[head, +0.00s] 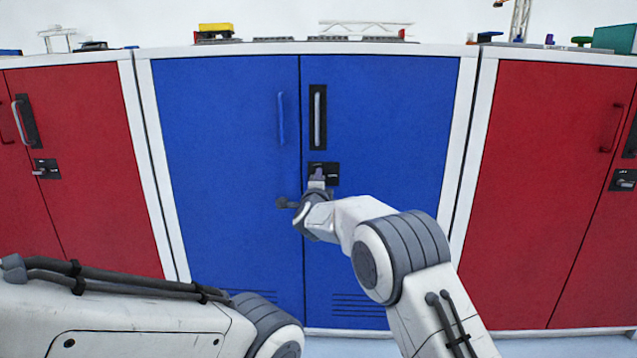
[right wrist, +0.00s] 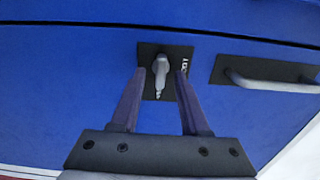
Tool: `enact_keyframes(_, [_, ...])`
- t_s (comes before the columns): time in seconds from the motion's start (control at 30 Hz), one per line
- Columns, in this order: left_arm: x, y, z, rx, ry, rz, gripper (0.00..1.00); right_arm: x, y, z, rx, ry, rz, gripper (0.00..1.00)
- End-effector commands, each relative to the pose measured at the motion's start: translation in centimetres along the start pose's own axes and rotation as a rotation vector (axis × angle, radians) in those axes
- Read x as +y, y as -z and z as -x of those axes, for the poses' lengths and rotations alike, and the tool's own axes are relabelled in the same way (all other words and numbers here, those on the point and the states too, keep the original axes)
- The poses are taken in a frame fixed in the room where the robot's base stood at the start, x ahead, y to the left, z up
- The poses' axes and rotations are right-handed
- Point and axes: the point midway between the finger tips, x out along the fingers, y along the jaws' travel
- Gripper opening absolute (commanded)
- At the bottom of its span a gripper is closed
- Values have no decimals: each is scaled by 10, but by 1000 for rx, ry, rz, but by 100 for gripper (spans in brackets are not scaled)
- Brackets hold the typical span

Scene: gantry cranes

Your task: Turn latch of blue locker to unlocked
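The blue locker (head: 225,130) stands straight ahead with its double doors shut. Its latch is a small grey knob on a black plate (head: 332,173), on the right-hand door below the door handle. In the right wrist view the latch knob (right wrist: 160,66) shows clearly, with small white lettering on the plate (right wrist: 150,50) beside it. My right gripper (head: 318,181) is at the latch and hides part of it in the head view. In the right wrist view my right gripper (right wrist: 161,74) is open, one finger on each side of the knob, with gaps visible.
A black-backed vertical handle (head: 317,118) sits just above the latch; it also shows in the right wrist view (right wrist: 270,78). Red lockers stand at the left (head: 85,120) and right (head: 540,160). Small models, including a yellow one (head: 216,30), stand on top.

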Motion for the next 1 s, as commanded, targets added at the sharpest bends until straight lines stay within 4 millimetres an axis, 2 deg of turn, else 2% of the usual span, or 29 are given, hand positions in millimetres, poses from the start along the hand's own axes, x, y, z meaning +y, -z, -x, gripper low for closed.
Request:
enact_keyframes(0.23, [0,0,0,0,0,0,50,0,0,1,-1,0,2,45])
enact_keyframes(0.37, [0,0,1,0,0,0,50,-1,-1,8,-1,0,3,45])
enact_keyframes(0.57, [0,0,5,0,0,0,50,-2,-1,34,-3,-2,4,45])
enact_keyframes(0.8, [1,1,14,0,0,0,50,-2,-1,75,-2,-1,3,45])
enact_keyframes(1.0, [1,1,18,0,0,0,50,-1,0,98,-1,0,2,45])
